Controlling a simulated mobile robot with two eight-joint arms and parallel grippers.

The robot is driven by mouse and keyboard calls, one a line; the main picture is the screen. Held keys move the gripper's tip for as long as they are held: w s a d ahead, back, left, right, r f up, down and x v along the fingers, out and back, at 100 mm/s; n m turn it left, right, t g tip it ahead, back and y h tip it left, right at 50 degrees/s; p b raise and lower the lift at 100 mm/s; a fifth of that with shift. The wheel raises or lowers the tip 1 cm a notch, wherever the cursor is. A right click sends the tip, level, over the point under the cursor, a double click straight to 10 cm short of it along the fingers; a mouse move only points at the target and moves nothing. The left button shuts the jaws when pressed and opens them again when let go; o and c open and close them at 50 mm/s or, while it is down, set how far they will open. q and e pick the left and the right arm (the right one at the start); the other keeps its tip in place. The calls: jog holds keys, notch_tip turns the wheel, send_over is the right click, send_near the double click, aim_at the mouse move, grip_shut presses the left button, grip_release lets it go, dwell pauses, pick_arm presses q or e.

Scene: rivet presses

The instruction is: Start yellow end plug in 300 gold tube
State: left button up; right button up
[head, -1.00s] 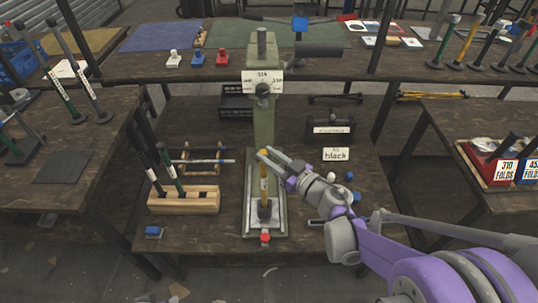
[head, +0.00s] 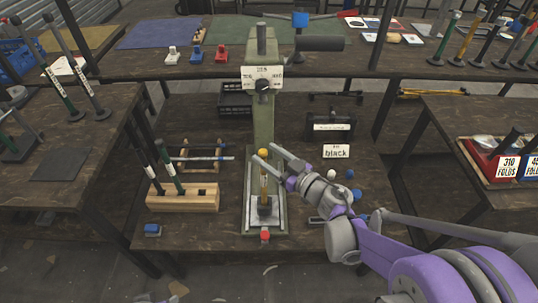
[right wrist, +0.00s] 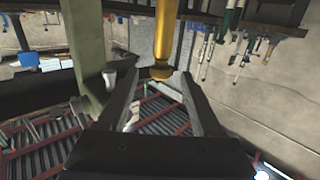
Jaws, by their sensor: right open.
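The gold tube (head: 264,184) stands upright on the base of the green press (head: 263,130). The yellow end plug (head: 263,153) sits at its top end; how deep it is in the tube I cannot tell. My right gripper (head: 265,154) is open, its fingers spread on either side of the plug. No clear contact shows. My left gripper is not in view.
A blue cap (head: 153,230) lies at the front left. White and blue balls, a "black" sign (head: 336,152) and a dark box (head: 330,127) are on the right. The upper shelf (head: 200,66) crosses behind.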

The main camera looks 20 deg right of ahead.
jog(key=v, duration=1)
jog(key=shift+s+d+p, duration=0.25)
jog(key=shift+s+p, duration=0.05)
jog(key=shift+s, duration=0.05)
jog(key=shift+r, duration=0.1)
